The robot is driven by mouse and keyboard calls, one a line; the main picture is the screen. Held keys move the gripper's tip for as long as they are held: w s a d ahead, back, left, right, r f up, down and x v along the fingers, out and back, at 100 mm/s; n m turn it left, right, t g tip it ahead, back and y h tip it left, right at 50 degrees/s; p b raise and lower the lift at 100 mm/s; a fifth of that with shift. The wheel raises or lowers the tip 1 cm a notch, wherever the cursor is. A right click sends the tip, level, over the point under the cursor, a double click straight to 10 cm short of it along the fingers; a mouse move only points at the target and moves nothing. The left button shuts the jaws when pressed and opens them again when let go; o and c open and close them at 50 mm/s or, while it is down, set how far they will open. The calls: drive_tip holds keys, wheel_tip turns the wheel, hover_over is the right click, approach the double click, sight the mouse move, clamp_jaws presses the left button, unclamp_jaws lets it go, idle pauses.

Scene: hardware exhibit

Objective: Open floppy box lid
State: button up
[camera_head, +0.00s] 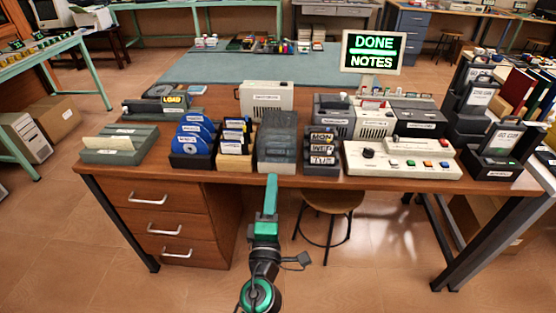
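A floppy box (277,137) with a dark grey, smoky lid stands on the wooden desk, near the middle of its front edge. Its lid looks closed. What is inside is too dark to make out. My gripper (272,181) is in front of the desk's front edge, just below the box in the picture, and looks apart from it. The arm is green and black and reaches up from the bottom of the picture. The fingertips are too small and edge-on to show whether they are open or shut.
Left of the box are a wooden holder (234,163) of disks and a black tray (190,160) of blue discs. Right are a weekday-labelled rack (322,168) and a beige console (402,160). A stool (333,203) stands under the desk. Desk drawers (160,222) are at left.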

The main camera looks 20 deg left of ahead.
sight(276, 160)
drive_tip(key=x, duration=0.9)
drive_tip(key=shift+w, duration=0.3)
drive_tip(key=shift+c, duration=0.6)
clamp_jaws()
drive_tip(key=shift+d, duration=0.1)
idle(0.4)
